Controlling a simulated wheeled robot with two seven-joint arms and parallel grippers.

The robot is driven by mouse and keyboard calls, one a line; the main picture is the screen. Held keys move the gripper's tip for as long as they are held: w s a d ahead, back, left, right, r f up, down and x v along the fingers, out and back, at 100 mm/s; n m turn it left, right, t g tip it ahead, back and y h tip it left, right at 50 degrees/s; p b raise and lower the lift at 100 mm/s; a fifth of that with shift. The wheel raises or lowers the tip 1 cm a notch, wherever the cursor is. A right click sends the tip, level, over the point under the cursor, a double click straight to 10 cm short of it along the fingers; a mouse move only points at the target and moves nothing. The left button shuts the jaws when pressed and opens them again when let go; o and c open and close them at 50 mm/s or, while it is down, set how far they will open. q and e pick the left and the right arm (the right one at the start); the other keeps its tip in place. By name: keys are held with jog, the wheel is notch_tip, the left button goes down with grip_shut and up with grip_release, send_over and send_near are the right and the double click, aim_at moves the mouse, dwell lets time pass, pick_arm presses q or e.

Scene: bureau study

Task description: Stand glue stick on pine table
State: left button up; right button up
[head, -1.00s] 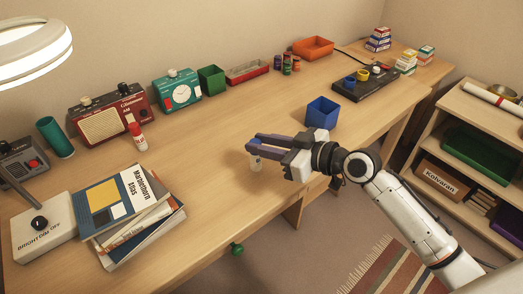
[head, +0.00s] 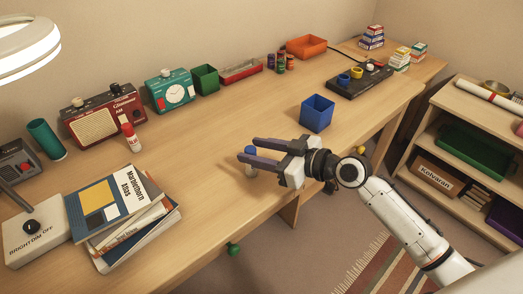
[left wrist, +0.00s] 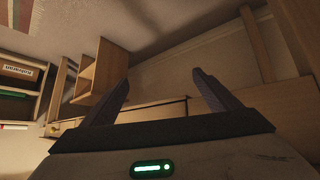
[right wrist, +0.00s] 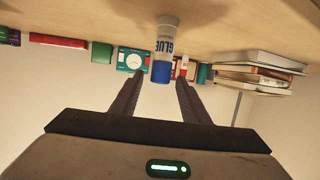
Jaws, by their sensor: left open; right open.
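The glue stick (head: 252,168) stands upright on the light wooden desk (head: 200,190), its blue cap up. My right gripper (head: 248,149) is open, with its fingers on either side of the glue stick near the cap. In the right wrist view, where the desk is at the top, the glue stick (right wrist: 163,50) shows its "GLUE" label between the open fingers (right wrist: 158,82), with gaps at both sides. My left gripper (left wrist: 160,85) is open and empty, seen only in the left wrist view. I cannot tell which surface is the pine table.
A blue box (head: 317,113) stands right of the glue stick. A stack of books (head: 120,215) lies to the left, with a red-capped tube (head: 131,138) behind it. Radio (head: 105,117), clock (head: 172,92) and bins line the wall. The desk around the glue stick is clear.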

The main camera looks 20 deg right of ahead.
jog(key=shift+r, duration=0.25)
jog(key=b+v, duration=0.1)
jog(key=v, duration=1.1)
jog(key=s+a+f+m+h, duration=0.1)
jog(key=s+f+m+h, duration=0.3)
jog(key=f, duration=1.1)
jog(key=s+a+f+g+h, duration=0.1)
jog(key=s+a+f, duration=0.2)
jog(key=s+f, duration=0.3)
jog(key=s+a+f+m+g+h, duration=0.1)
jog(key=s+a+f+g, duration=0.1)
jog(key=s+a+f, duration=0.2)
notch_tip(320, 180, down, 3)
jog(key=s, duration=0.2)
jog(key=shift+s, duration=0.4)
jog(key=shift+r, duration=0.1)
jog(key=shift+c, duration=0.5)
